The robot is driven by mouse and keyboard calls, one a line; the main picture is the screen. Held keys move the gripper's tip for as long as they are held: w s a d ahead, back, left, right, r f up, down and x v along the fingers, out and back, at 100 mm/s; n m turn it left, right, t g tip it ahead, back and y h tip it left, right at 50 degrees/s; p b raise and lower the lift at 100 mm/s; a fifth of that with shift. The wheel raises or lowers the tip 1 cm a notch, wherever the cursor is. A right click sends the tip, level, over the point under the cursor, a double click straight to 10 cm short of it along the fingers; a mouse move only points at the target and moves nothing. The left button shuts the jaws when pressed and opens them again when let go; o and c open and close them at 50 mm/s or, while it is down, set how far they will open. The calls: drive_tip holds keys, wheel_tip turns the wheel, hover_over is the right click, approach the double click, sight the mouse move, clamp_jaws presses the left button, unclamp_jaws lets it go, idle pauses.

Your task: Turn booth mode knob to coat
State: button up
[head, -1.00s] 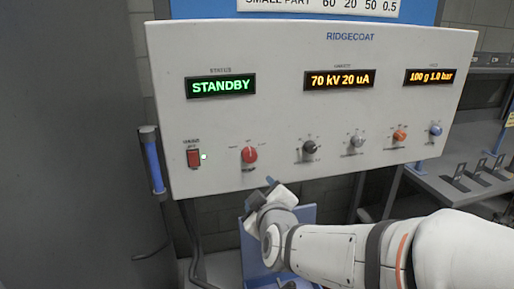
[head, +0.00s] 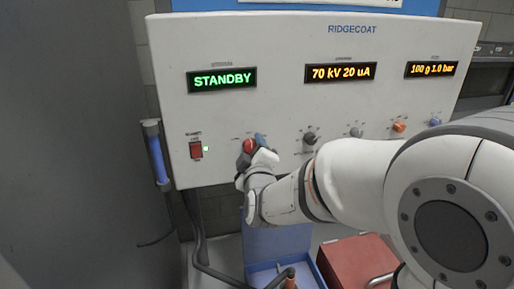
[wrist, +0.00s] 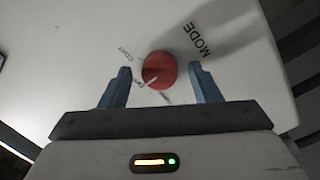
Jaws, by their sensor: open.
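The red mode knob (head: 250,146) is on the lower left of the white RIDGECOAT panel (head: 300,110). In the wrist view the knob (wrist: 159,70) sits beside the word MODE, with small position labels around it, one seeming to read COAT. A pale pointer line on the knob points to the lower left, at or near a label partly hidden by it. My gripper (wrist: 162,88) is open, its two blue fingers on either side of the knob; I cannot tell whether they touch it. In the head view my gripper (head: 250,158) partly covers the knob's lower right.
The green display (head: 222,79) reads STANDBY. A blue-handled item (head: 156,158) hangs at the panel's left edge. A red box (head: 360,262) stands below.

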drive_tip(key=shift+w, duration=0.1)
drive_tip(key=shift+c, duration=0.4)
drive_tip(key=c, duration=0.9)
drive_tip(key=shift+w+d+r, duration=0.1)
drive_tip(key=shift+r, duration=0.1)
drive_tip(key=shift+r, duration=0.15)
idle(0.4)
drive_tip(key=o, duration=0.8)
drive_tip(key=shift+a, duration=0.25)
drive_tip(key=shift+o, duration=0.9)
drive_tip(key=shift+d, duration=0.1)
drive_tip(key=shift+f, duration=0.25)
